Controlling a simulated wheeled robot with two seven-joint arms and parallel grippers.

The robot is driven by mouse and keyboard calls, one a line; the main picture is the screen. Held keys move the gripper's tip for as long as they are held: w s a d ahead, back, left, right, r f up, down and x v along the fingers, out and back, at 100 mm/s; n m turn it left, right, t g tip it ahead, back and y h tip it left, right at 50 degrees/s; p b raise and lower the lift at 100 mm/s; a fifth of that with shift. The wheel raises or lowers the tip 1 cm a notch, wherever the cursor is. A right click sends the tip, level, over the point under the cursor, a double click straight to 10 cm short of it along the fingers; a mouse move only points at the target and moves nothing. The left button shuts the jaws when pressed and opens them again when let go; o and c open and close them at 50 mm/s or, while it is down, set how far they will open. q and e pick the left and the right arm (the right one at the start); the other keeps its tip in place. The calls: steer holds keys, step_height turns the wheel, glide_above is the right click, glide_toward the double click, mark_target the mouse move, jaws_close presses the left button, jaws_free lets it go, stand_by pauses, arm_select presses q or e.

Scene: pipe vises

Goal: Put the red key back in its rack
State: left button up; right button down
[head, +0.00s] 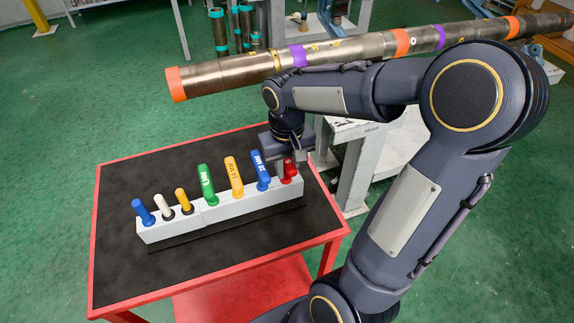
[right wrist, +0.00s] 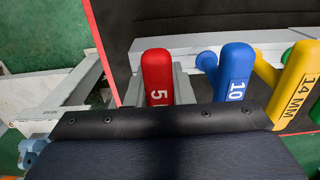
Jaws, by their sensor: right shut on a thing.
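The red key (head: 290,169) is at the right end of the light grey rack (head: 222,213) on the cart. In the right wrist view the red key (right wrist: 157,72), marked with a 5, stands between the finger pads. My right gripper (head: 282,160) comes down over that end of the rack and is shut on the red key. The key's lower part is hidden, so I cannot tell how deep it sits in the rack. My left gripper is not in view.
Next to the red key stands a blue key (head: 261,171), then a yellow key (head: 234,177) and a green key (head: 206,184). Smaller keys fill the left end. The black cart top (head: 125,265) is clear around the rack. A long pipe (head: 330,50) crosses behind.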

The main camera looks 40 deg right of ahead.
stand_by(0.5)
steer(key=c, duration=1.2)
jaws_free()
steer(key=shift+f, duration=0.1)
step_height(320, 180, up, 8)
steer(key=shift+f+p, duration=0.1)
steer(key=shift+p, duration=0.3)
steer(key=shift+s, duration=0.1)
steer(key=s+a+t+y, duration=0.1)
steer(key=s+a+t, duration=0.1)
steer(key=s+a, duration=0.1)
steer(key=s+a+f+n+t+y, duration=0.1)
steer(key=s+a, duration=0.2)
steer(key=s, duration=0.2)
steer(key=s+a+n+t+y+p, duration=0.1)
steer(key=s+a+t, duration=0.1)
steer(key=s+a, duration=0.2)
steer(key=shift+s+f+t+y, duration=0.2)
steer(key=shift+f+t+y, duration=0.1)
steer(key=shift+y, duration=0.1)
